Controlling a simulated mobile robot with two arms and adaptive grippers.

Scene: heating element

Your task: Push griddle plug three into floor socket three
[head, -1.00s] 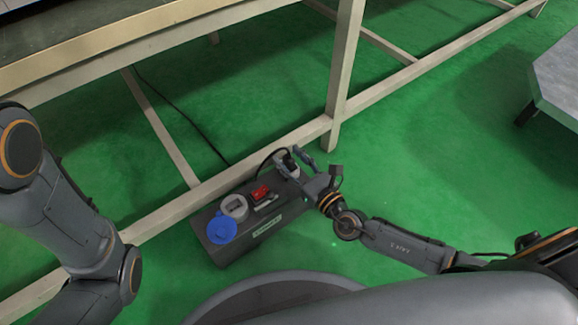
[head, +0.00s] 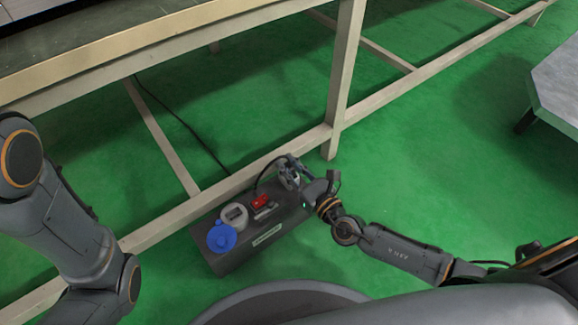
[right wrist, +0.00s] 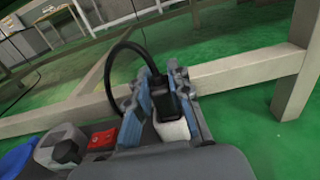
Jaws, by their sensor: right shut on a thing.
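The black griddle plug (right wrist: 166,101) shows in the right wrist view, with a black cable looping up and left from it. A white floor socket (right wrist: 174,130) is right below the plug, at the right end of the grey floor box (head: 232,264). I cannot tell how deep the plug sits in it. My right gripper (head: 291,173) is shut on the plug, with a finger on either side; the fingers also show in the right wrist view (right wrist: 172,98). In the head view the gripper mostly hides plug and socket. Only links of my left arm show.
The box also carries a blue-capped socket (head: 222,237), a grey-white round socket (head: 234,214) and a red switch (head: 259,201). A table rail (head: 265,168) runs close behind it, and a table leg (head: 343,85) stands beyond the gripper.

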